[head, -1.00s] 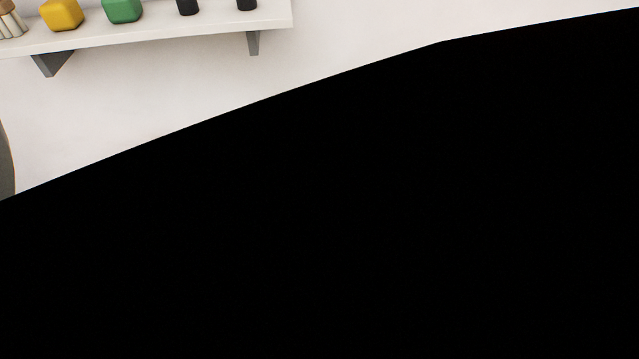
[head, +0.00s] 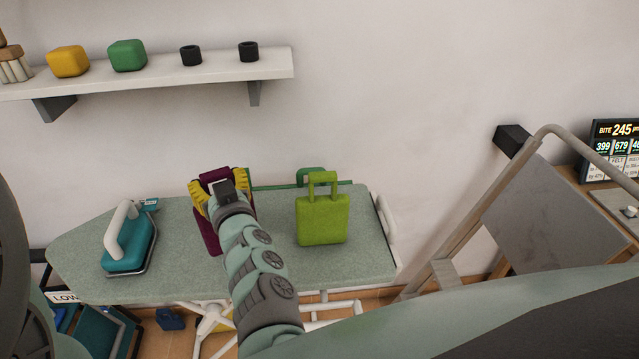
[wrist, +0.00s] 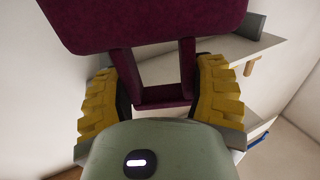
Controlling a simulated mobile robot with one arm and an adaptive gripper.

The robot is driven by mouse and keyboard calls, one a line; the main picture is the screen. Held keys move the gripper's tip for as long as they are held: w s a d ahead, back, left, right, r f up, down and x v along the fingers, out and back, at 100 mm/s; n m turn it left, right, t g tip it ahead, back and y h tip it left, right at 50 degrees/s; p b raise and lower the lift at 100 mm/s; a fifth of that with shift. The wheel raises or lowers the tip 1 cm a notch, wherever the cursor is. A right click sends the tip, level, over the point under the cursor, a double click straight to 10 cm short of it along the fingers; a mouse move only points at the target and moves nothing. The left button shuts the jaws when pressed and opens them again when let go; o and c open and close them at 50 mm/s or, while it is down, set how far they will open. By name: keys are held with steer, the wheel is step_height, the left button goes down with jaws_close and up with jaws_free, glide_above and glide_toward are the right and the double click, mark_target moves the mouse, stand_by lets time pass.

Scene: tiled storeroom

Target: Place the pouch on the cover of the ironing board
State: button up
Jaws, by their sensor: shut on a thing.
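A maroon pouch (head: 209,234) with a loop handle hangs in my gripper (head: 218,196), in front of the ironing board's grey-green cover (head: 175,270). I cannot tell whether it touches the cover. In the wrist view the yellow fingers of my gripper (wrist: 157,96) stand on either side of the handle of the pouch (wrist: 150,22), shut on it. My arm hides part of the pouch and the middle of the cover in the head view.
A teal iron (head: 128,245) stands on the left of the cover, and a lime-green bag (head: 322,219) stands upright on the right. A wall shelf (head: 180,77) with small pots is behind. A folded ladder-like frame (head: 470,220) leans at the right. Cover shows bare between iron and arm.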

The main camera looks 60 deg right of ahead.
steer(key=w, duration=0.3)
steer(key=shift+d, duration=0.25)
steer(key=shift+f+p, duration=0.45)
steer(key=shift+f, duration=1.55)
steer(key=o, duration=1.4)
steer(key=shift+c, duration=0.2)
